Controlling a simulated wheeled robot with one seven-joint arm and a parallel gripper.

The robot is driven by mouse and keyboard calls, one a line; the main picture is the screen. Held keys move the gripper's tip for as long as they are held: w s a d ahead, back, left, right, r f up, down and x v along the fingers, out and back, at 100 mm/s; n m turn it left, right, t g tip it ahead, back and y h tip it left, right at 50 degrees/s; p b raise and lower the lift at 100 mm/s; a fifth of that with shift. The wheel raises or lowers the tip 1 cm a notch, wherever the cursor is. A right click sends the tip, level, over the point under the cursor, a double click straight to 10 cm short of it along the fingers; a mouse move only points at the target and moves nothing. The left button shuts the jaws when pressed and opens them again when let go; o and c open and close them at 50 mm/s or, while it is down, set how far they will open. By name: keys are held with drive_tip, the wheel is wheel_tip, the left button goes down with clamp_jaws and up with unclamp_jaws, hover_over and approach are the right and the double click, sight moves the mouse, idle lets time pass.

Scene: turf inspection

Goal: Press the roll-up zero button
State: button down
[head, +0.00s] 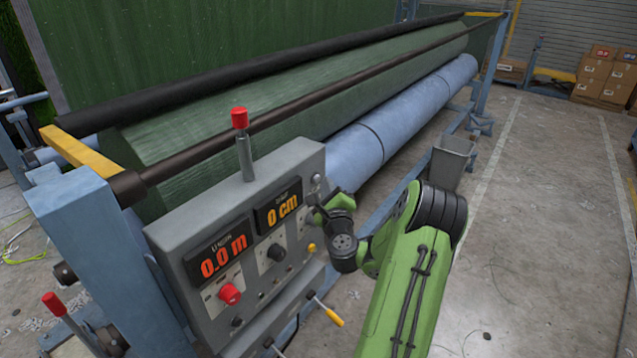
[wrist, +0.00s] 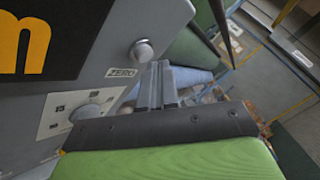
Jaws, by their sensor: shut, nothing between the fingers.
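The zero button (wrist: 142,51) is a round silver-grey knob on the grey panel in the wrist view, with a "ZERO" label (wrist: 122,72) just below it. In the head view the button (head: 316,178) shows near the panel's upper right edge. My gripper (wrist: 157,66) is shut and empty, with its fingertips just below and right of the button. I cannot tell whether they touch it. In the head view my gripper (head: 318,212) is at the panel's right edge, partly hidden by my wrist. The length display (head: 224,257) reads 0.0 m and the other display (head: 283,207) reads 0 cm.
A grey bin (head: 452,165) stands right of the rollers. Floor at right is clear.

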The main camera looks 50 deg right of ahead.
drive_tip(key=shift+s, duration=0.4)
drive_tip(key=s+b, duration=0.2)
drive_tip(key=s, duration=0.1)
drive_tip(key=s+b, duration=0.1)
drive_tip(key=s, duration=0.1)
drive_tip(key=shift+d, duration=0.25)
idle(0.7)
